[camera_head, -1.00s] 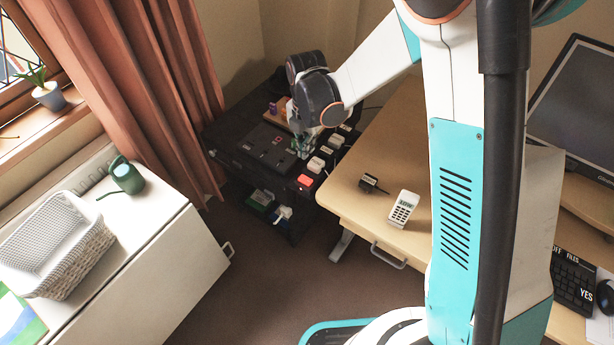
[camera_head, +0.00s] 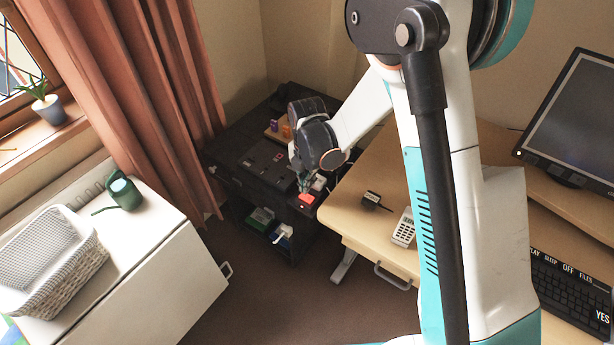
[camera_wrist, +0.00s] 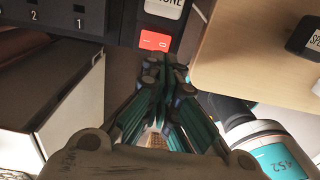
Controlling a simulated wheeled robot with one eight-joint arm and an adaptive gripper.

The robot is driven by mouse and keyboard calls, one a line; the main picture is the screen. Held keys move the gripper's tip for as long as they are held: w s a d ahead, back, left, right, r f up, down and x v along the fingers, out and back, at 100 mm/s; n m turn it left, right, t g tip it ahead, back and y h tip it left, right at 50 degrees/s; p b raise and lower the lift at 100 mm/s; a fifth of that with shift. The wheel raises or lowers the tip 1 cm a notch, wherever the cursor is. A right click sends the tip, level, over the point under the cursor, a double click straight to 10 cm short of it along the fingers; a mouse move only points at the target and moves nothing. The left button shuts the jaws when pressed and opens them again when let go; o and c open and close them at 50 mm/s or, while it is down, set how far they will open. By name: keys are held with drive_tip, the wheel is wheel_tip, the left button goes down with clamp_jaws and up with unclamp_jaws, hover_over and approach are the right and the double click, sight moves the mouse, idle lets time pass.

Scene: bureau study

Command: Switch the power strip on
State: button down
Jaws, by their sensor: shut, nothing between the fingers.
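The power strip (camera_wrist: 185,15) is black and runs along the edge of the dark cabinet beside the desk. Its red rocker switch (camera_wrist: 155,40) is at the near end, with a line and a circle marked on it. The switch also shows in the head view (camera_head: 307,198). My gripper (camera_wrist: 166,62) is shut and empty, its fingertips just beside the switch's near edge. In the head view my gripper (camera_head: 304,186) is over the strip's near end and hides part of it. I cannot tell whether the fingertips touch the switch or which way it is tilted.
A white plug (camera_wrist: 165,8) sits in the strip behind the switch. A black panel with numbers (camera_wrist: 60,20) lies to the left. The desk (camera_head: 365,190) is close on the right, bearing a black adapter (camera_head: 372,200) and a calculator (camera_head: 404,228).

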sight(307, 200)
wheel_tip(307, 200, down, 6)
drive_tip(key=shift+f+b, duration=0.1)
drive_tip(key=shift+b, duration=1.1)
drive_tip(key=shift+w, duration=0.1)
